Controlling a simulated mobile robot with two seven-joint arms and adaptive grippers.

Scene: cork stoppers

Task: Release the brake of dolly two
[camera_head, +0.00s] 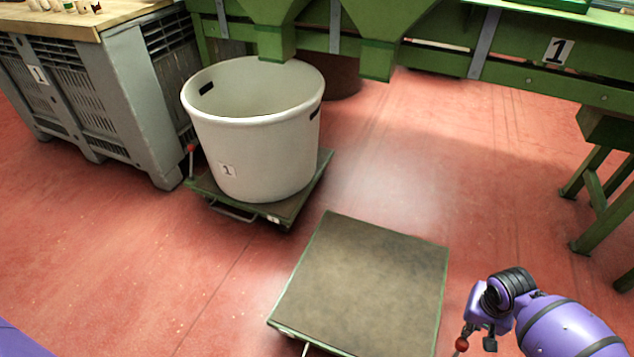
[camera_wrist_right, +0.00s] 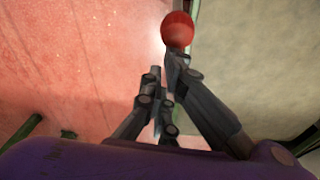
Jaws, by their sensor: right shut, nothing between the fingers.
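An empty green-edged dolly (camera_head: 365,285) with a worn brown top stands in the lower middle of the head view; no number on it is visible. The other dolly (camera_head: 289,207), behind it, carries a white tub. A red brake knob (camera_head: 461,344) shows beside the empty dolly's right edge. In the right wrist view the red knob (camera_wrist_right: 178,30) is at the fingertips, next to the dolly top (camera_wrist_right: 255,60). My right gripper (camera_head: 478,333) is shut and empty at the knob; contact is unclear. My left gripper is out of view.
The white tub (camera_head: 255,145) is marked 1. A grey crate (camera_head: 100,95) stands at the left under a wooden top. A green machine frame (camera_head: 520,65) spans the back, with legs at the right. Red floor is free between the empty dolly and those legs.

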